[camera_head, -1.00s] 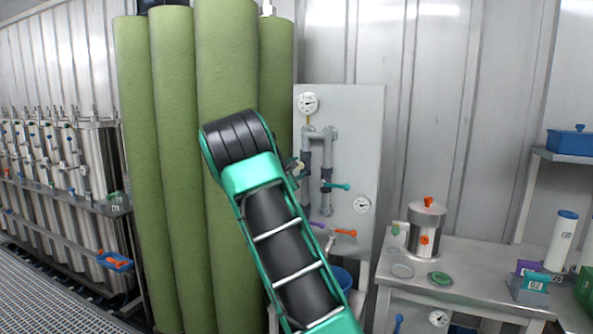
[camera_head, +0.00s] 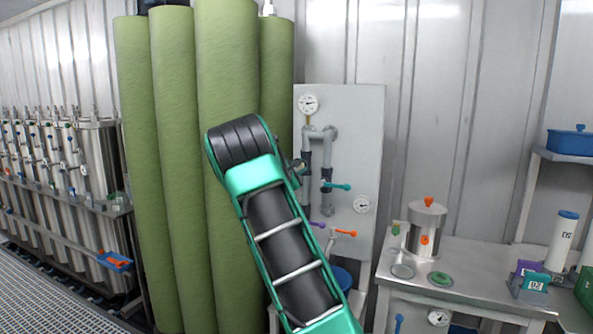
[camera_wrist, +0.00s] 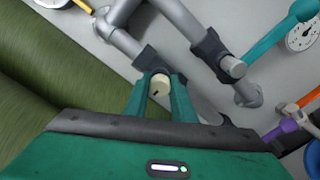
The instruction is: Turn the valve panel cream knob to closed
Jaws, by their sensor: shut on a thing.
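The valve panel (camera_head: 350,120) is a light grey board with grey pipes, standing right of the green columns. The cream knob (camera_wrist: 160,82) is round with a dark mark on its face and sits on a dark valve body on a grey pipe. In the wrist view my gripper (camera_wrist: 161,90) has its two green fingers on either side of the knob, shut on it. In the head view my gripper (camera_head: 297,168) is at the panel's left pipe, mostly hidden behind my arm, and the knob is hardly visible there.
A teal handle (camera_head: 338,186), a purple handle (camera_head: 317,224) and an orange handle (camera_head: 343,233) are on nearby pipes. Gauges (camera_head: 308,104) sit on the panel. Tall green columns (camera_head: 175,170) stand close on the left. A metal bench (camera_head: 470,270) is at the right.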

